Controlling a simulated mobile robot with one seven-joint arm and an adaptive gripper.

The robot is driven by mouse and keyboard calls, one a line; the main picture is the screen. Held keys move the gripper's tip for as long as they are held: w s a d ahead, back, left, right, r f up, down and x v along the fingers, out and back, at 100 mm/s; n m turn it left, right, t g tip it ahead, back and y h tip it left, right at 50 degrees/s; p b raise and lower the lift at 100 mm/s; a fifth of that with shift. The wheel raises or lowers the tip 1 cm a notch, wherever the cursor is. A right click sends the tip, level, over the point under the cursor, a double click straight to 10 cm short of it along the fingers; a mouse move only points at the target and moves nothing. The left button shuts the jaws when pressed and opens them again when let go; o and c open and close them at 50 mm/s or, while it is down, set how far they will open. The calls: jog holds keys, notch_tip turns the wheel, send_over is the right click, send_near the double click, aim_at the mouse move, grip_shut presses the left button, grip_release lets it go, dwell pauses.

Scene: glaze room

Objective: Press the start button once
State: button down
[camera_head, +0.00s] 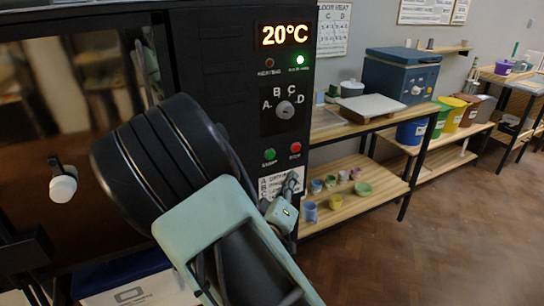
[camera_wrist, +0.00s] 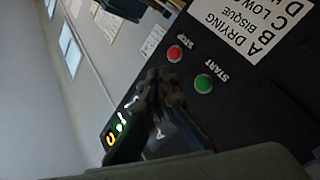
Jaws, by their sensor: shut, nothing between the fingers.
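The green start button (camera_head: 270,155) is on the kiln's black control panel (camera_head: 245,80), left of the red stop button (camera_head: 295,147). In the wrist view the start button (camera_wrist: 203,84) shows clearly beside the word START, with the stop button (camera_wrist: 174,53) above and left of it. My gripper (camera_head: 291,183) is shut and empty, and shows below the two buttons in the head view. In the wrist view its fingertips (camera_wrist: 166,74) appear just left of the start button. I cannot tell how far they are from the panel.
The display (camera_head: 284,34) reads 20°C, with a lit green lamp (camera_head: 300,60) below it. The program knob (camera_head: 285,108) is above the buttons. A label (camera_head: 270,186) is below them. A wooden shelf (camera_head: 350,205) with small cups stands right of the panel; the floor (camera_head: 440,240) beyond is clear.

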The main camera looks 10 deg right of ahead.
jog(key=shift+w+a+b, duration=0.1)
jog(key=shift+w+a, duration=0.35)
jog(key=shift+w, duration=0.95)
jog(key=shift+w+a+b, duration=0.1)
jog(key=shift+w+a, duration=0.35)
jog(key=shift+w, duration=0.95)
jog(key=shift+w+a+b, duration=0.1)
jog(key=shift+w+a, duration=0.35)
jog(key=shift+w, duration=0.95)
jog(key=shift+w+a, duration=0.1)
jog(key=shift+w, duration=0.3)
jog(key=shift+w+a, duration=0.15)
jog(key=shift+w, duration=0.3)
jog(key=shift+s, duration=0.1)
jog(key=shift+s+d, duration=0.25)
jog(key=shift+s, duration=0.5)
jog(key=shift+s, duration=0.1)
jog(key=shift+s+d+p, duration=0.15)
jog(key=shift+s+d, duration=0.1)
jog(key=shift+s, duration=0.5)
jog(key=shift+s+d+p, duration=0.15)
jog(key=shift+s+d, duration=0.1)
jog(key=shift+s, duration=0.55)
jog(key=shift+s+d+p, duration=0.15)
jog(key=shift+s+d, duration=0.1)
jog(key=shift+s, duration=0.5)
